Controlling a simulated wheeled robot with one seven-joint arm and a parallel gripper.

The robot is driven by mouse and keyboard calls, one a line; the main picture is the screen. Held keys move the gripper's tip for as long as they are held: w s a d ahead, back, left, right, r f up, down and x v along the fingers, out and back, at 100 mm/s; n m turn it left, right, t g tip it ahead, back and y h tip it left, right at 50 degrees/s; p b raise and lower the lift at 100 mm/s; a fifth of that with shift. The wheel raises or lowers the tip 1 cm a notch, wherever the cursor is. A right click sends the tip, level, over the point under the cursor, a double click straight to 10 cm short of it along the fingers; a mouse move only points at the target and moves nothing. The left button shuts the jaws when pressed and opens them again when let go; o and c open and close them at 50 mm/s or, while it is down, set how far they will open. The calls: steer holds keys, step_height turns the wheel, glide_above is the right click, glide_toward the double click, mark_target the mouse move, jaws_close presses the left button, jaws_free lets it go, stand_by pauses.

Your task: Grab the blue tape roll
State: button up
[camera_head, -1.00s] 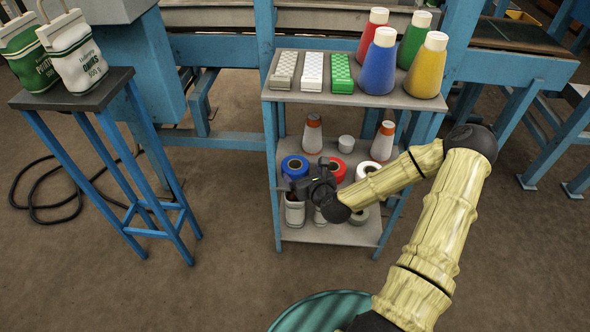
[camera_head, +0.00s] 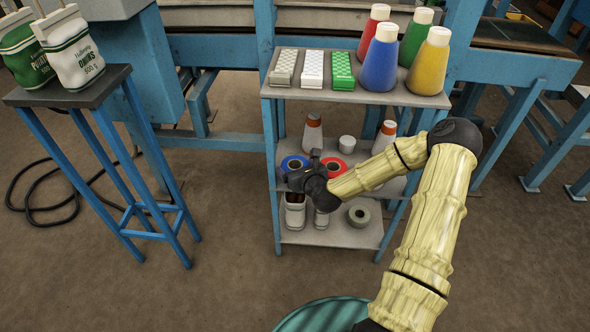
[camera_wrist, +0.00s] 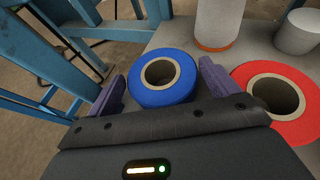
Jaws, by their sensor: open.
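The blue tape roll (camera_head: 293,163) lies flat on the middle shelf of the blue rack, at its left side. In the wrist view the blue roll (camera_wrist: 162,77) sits ahead of my gripper (camera_wrist: 160,88), between its two spread purple fingers. The fingers are open and hold nothing. The roll's near edge is close to the palm in the picture; I cannot tell whether anything touches. In the head view my gripper (camera_head: 300,178) is just in front of the roll and hides its near part.
A red tape roll (camera_wrist: 275,100) lies close to the right finger. The top shelf (camera_head: 300,97) overhangs above, holding cones and boxes. Containers and a grey-green roll (camera_head: 359,215) are on the bottom shelf.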

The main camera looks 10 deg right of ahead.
mark_target(298, 158)
steer(key=c, duration=0.7)
steer(key=shift+o, duration=0.2)
steer(key=shift+r, duration=0.15)
steer(key=shift+r+p, duration=0.55)
steer(key=shift+p, duration=0.2)
step_height(298, 158, up, 3)
steer(key=p, duration=0.2)
steer(key=shift+f+p, duration=0.2)
steer(key=shift+p, duration=0.1)
steer(key=s+d+p, duration=0.2)
steer(key=s+p, duration=0.6)
steer(key=s, duration=0.8)
steer(key=s+d+p, duration=0.3)
steer(key=s+p, duration=0.5)
steer(key=s, duration=0.7)
steer(key=shift+s+f, duration=0.25)
steer(key=shift+s, duration=0.1)
